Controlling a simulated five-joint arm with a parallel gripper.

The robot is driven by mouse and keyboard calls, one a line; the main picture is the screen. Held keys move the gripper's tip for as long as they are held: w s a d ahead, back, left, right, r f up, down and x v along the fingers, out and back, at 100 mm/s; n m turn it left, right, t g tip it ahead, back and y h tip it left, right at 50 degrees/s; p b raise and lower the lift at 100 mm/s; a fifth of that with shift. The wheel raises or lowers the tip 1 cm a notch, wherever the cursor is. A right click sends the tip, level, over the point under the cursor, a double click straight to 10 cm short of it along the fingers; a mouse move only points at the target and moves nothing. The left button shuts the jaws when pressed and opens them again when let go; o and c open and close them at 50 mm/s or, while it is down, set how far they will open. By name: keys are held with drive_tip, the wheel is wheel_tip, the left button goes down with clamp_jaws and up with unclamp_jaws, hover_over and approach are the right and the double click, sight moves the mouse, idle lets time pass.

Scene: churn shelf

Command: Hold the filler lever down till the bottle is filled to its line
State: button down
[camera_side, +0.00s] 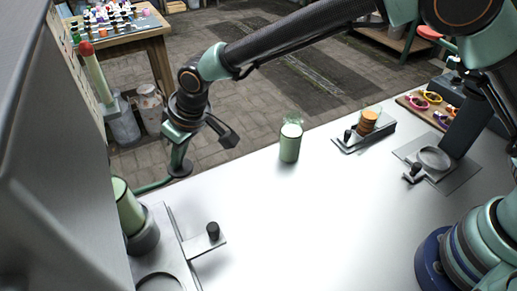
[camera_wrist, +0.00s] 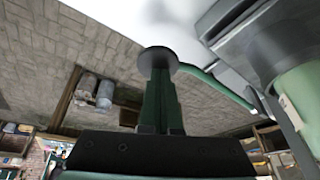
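The filler lever is a thin green rod with a dark round pad (camera_side: 181,171) at its outer end, reaching out from the grey machine at the left. My gripper (camera_side: 176,163) points down at the pad. In the wrist view the fingers (camera_wrist: 160,72) look shut together, with the pad (camera_wrist: 158,57) at their tips; contact is hard to tell. A pale green bottle-like cylinder (camera_side: 126,207) sits in a grey collar at the machine, partly hidden. Another glass bottle (camera_side: 290,146) with pale green contents and a white band stands upright on the table. A fill line cannot be made out.
A small bracket with a black knob (camera_side: 213,232) stands at the front. Another holder (camera_side: 365,136) carries an orange stack. The white table's middle (camera_side: 310,215) is clear.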

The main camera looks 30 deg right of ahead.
drive_tip(key=shift+r, duration=0.45)
drive_tip(key=shift+d+r, duration=0.1)
drive_tip(key=shift+r, duration=1.05)
drive_tip(key=shift+r, duration=1.1)
wheel_tip(320, 180, up, 6)
